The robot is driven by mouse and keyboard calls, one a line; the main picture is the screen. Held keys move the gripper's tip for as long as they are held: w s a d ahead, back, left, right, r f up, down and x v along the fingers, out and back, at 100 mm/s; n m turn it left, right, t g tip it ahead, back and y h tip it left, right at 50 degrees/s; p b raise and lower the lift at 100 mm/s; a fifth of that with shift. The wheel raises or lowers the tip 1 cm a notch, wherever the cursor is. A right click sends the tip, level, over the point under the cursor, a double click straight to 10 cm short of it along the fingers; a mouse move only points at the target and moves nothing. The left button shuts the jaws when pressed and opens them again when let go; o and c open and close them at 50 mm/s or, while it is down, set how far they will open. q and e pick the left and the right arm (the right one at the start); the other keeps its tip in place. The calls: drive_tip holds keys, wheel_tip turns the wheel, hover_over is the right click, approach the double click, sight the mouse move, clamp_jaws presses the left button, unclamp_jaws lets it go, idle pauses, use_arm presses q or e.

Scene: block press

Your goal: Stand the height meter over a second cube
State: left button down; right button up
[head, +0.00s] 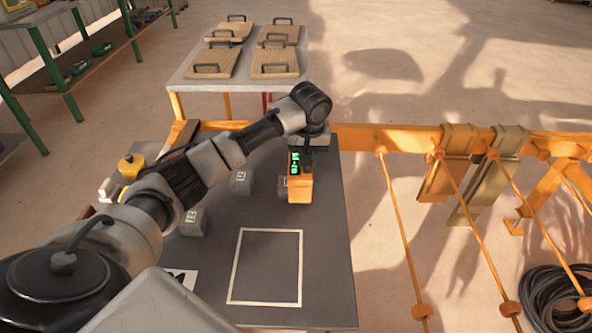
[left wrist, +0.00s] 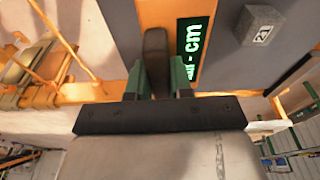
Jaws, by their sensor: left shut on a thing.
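My left gripper (head: 310,150) is shut on the dark handle of the orange height meter (head: 300,190), whose green display faces my head camera. In the left wrist view the gripper (left wrist: 158,82) has its fingers on the handle, and the meter's display (left wrist: 194,50) reads dashes and "cm". A grey cube (head: 282,187) shows partly behind the meter's left side; I cannot tell whether the meter stands over it or in front of it. Another grey numbered cube (head: 241,183) sits to the left, also in the left wrist view (left wrist: 260,26). A third cube (head: 193,222) is nearer.
The grey table (head: 325,245) has an empty white outlined square (head: 265,304) at its front. A yellow-topped item (head: 130,166) is at the left, partly behind my arm. An orange rail (head: 400,137) runs along the back. Handled wooden boards lie on a table (head: 190,82) beyond.

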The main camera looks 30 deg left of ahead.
sight(294, 164)
use_arm(q)
drive_tip(key=a+f, duration=0.1)
drive_tip(key=w+a+f, duration=0.1)
drive_tip(key=a, duration=0.1)
drive_tip(key=w+a+f, duration=0.1)
drive_tip(key=a, duration=0.1)
drive_tip(key=shift+a+f, duration=0.2)
drive_tip(key=shift+f, duration=0.15)
drive_tip(key=shift+f+b, duration=0.3)
drive_tip(key=shift+f, duration=1.65)
drive_tip(key=c, duration=1)
unclamp_jaws()
drive_tip(key=shift+f, duration=0.1)
drive_tip(key=r, duration=0.4)
drive_tip(key=s+r, duration=0.1)
drive_tip(key=r, duration=0.3)
drive_tip(key=d+r+p, duration=0.1)
drive_tip(key=r, duration=0.3)
drive_tip(key=shift+s+r, duration=0.1)
drive_tip(key=shift+s, duration=0.15)
